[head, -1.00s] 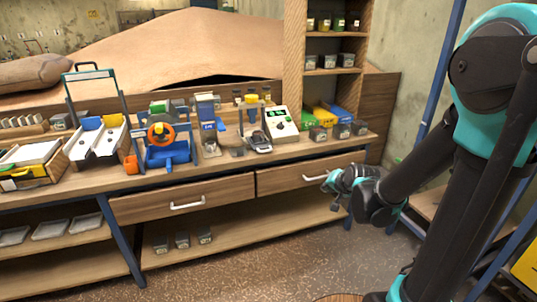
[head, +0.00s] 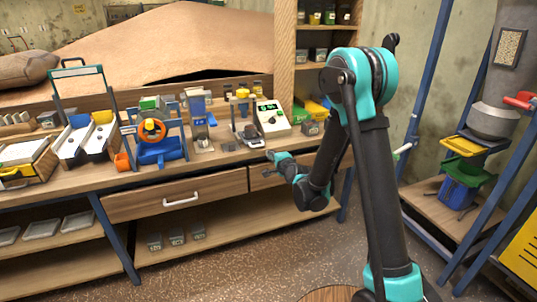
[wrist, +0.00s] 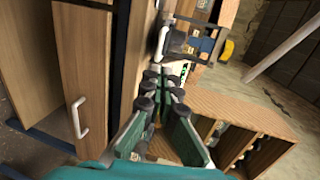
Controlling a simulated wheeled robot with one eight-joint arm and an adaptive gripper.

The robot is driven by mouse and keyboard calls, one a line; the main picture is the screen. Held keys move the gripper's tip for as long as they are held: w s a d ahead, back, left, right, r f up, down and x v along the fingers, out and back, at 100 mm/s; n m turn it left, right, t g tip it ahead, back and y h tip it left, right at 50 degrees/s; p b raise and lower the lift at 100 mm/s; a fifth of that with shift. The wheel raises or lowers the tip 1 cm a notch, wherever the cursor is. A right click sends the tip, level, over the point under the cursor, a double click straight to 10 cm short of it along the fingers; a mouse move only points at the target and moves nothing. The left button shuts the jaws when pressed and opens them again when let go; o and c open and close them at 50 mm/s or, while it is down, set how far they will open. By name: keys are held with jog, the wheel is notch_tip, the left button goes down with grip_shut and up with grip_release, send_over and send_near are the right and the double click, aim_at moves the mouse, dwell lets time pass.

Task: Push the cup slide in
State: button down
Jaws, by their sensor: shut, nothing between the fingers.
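My gripper (head: 274,157) is in front of the right drawer, just below the bench edge, at the end of my arm. In the wrist view its fingers (wrist: 163,84) are close together with nothing held. I cannot tell for sure which part is the cup slide. A small stand (head: 244,112) with a yellow top and a dark, low piece (head: 252,139) at its foot stands on the bench, behind and left of the gripper. Apart from it, at the far right, a frame carries yellow (head: 462,145), green (head: 464,170) and blue (head: 461,191) parts.
The bench also holds a white box with a green display (head: 271,117), an orange-and-blue wheel device (head: 155,135) and a two-lane chute (head: 88,138). Drawers with white handles (head: 181,200) are below. A blue post (head: 425,90) stands right of my arm. Floor ahead is clear.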

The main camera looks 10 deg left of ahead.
send_near(253, 137)
jog(key=shift+s+d+f, duration=0.3)
jog(key=shift+s+f, duration=0.6)
jog(key=shift+f, duration=0.1)
jog(key=x, duration=0.3)
jog(key=r+x, duration=0.1)
jog(key=x, duration=0.2)
jog(key=r+x, duration=0.1)
jog(key=x, duration=0.3)
jog(key=shift+w, duration=0.35)
jog(key=shift+w+a+r, duration=0.15)
jog(key=shift+w+a, duration=0.05)
jog(key=shift+w, duration=0.2)
